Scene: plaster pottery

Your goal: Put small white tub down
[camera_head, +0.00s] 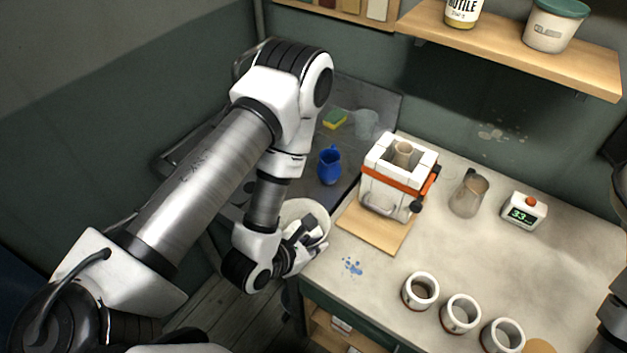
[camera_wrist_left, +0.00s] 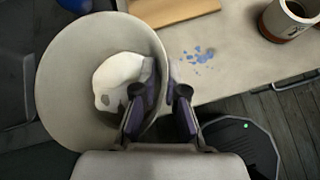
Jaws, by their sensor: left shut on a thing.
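The small white tub (camera_head: 291,210) is in the head view, at the left end of the bench, beside the wooden board. In the left wrist view the tub (camera_wrist_left: 62,85) opens toward the camera, with a white lump (camera_wrist_left: 118,75) inside. My left gripper (camera_wrist_left: 162,105) is shut on the tub's wall at its right side, one finger inside and one outside. In the head view this gripper (camera_head: 303,236) partly covers the tub. I cannot tell whether the tub's base touches anything. My right gripper is out of view.
A blue jug (camera_head: 329,167) and a sponge (camera_head: 335,119) are behind the tub. A white block mould with an orange strap (camera_head: 392,180) stands on the wooden board (camera_head: 375,236). Several white mugs (camera_head: 420,291) line the bench front. Bench (camera_head: 345,290) around the blue splashes is clear.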

